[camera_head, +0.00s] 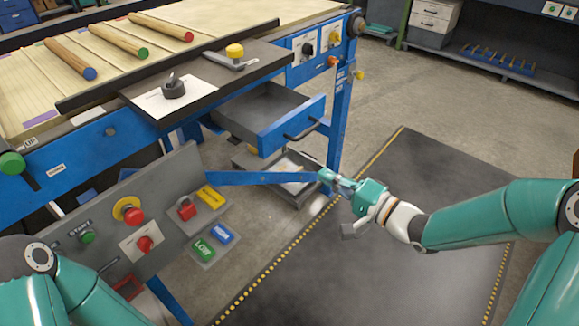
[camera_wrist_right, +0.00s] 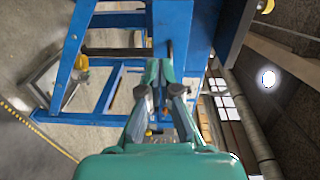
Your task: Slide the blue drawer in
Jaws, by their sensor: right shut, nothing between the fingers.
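The blue drawer (camera_head: 292,126) stands pulled out from under the workbench, its grey inside showing and a black bar handle (camera_head: 301,129) on its front. My right gripper (camera_head: 327,176) is shut and empty. In the head view it appears below and to the right of the drawer front, apart from it. In the right wrist view my gripper (camera_wrist_right: 162,68) points at a blue panel (camera_wrist_right: 183,25), which looks like the drawer front. My left arm shows at the lower left of the head view, but its gripper is out of view.
A blue bench leg (camera_head: 341,120) stands right beside the drawer. A low blue crossbar (camera_head: 262,178) runs below it. A control panel (camera_head: 120,222) with red and green buttons is at the left.

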